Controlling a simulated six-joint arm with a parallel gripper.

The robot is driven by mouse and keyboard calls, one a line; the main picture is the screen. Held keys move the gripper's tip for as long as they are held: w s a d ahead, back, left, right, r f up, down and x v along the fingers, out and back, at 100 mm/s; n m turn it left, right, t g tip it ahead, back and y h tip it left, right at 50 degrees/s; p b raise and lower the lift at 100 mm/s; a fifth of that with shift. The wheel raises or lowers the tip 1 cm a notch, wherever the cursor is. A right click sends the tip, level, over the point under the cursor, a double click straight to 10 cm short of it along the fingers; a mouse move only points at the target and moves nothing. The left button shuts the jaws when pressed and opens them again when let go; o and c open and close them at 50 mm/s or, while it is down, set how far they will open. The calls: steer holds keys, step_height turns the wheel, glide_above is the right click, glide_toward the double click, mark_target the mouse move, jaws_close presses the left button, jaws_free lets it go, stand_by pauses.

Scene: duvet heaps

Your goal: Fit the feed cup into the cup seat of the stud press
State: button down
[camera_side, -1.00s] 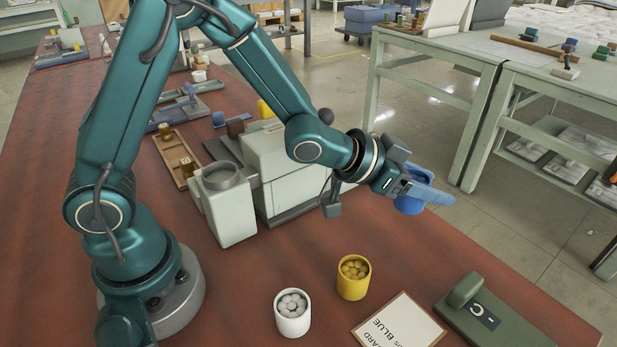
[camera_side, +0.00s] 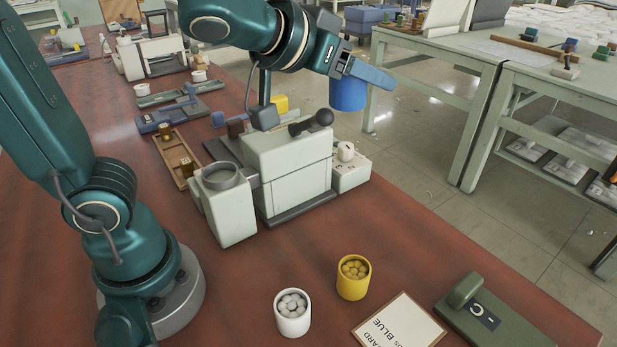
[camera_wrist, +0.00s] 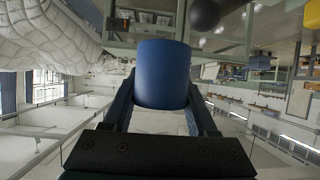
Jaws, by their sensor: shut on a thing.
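My gripper (camera_side: 362,72) is shut on a blue cup (camera_side: 348,94) and holds it in the air, to the right of and above the press. In the wrist view the blue cup (camera_wrist: 163,72) sits between the two fingers; its inside does not show. The stud press (camera_side: 287,165) is a pale block machine on the red-brown table, with a black ball-ended lever. At its left front, a lower pale block carries a grey ring-shaped cup seat (camera_side: 220,176), which looks empty. The cup is well apart from the seat.
A white cup (camera_side: 292,318) and a yellow cup (camera_side: 353,283), both filled with small round pieces, stand in front. A card reading BLUE (camera_side: 398,328) and a green block tool (camera_side: 492,313) lie front right. A wooden tray (camera_side: 178,163) lies left of the press.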

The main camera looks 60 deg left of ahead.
steer(key=s+a+n+y, duration=0.1)
steer(key=s+a+y, duration=0.1)
steer(key=a, duration=0.1)
steer(key=s+a+n+y, duration=0.1)
steer(key=s+a, duration=0.1)
steer(key=shift+a+r+n+g, duration=0.1)
steer(key=shift+a+n+g, duration=0.1)
steer(key=shift+n+g, duration=0.15)
steer(key=shift+s+a, duration=0.15)
steer(key=shift+a, duration=0.05)
steer(key=s+a+f+n+g+y, duration=0.1)
steer(key=s+a+n+g+y, duration=0.1)
steer(key=n, duration=0.1)
steer(key=s+a+f+n+g+y, duration=0.2)
steer(key=n+y, duration=0.1)
steer(key=s+a+f+n+g+y, duration=0.1)
steer(key=s+a+n+g+y, duration=0.1)
steer(key=s+a+n, duration=0.1)
steer(key=shift+f+g+y, duration=0.25)
steer(key=shift+f+y, duration=0.05)
steer(key=shift+f, duration=0.1)
steer(key=s+a+n+g+y, duration=0.1)
steer(key=s+n+g, duration=0.5)
steer(key=shift+s+a, duration=0.15)
steer(key=shift+a, duration=0.05)
glide_above(215, 171)
steer(key=shift+f, duration=2.9)
steer(key=shift+f, duration=1.35)
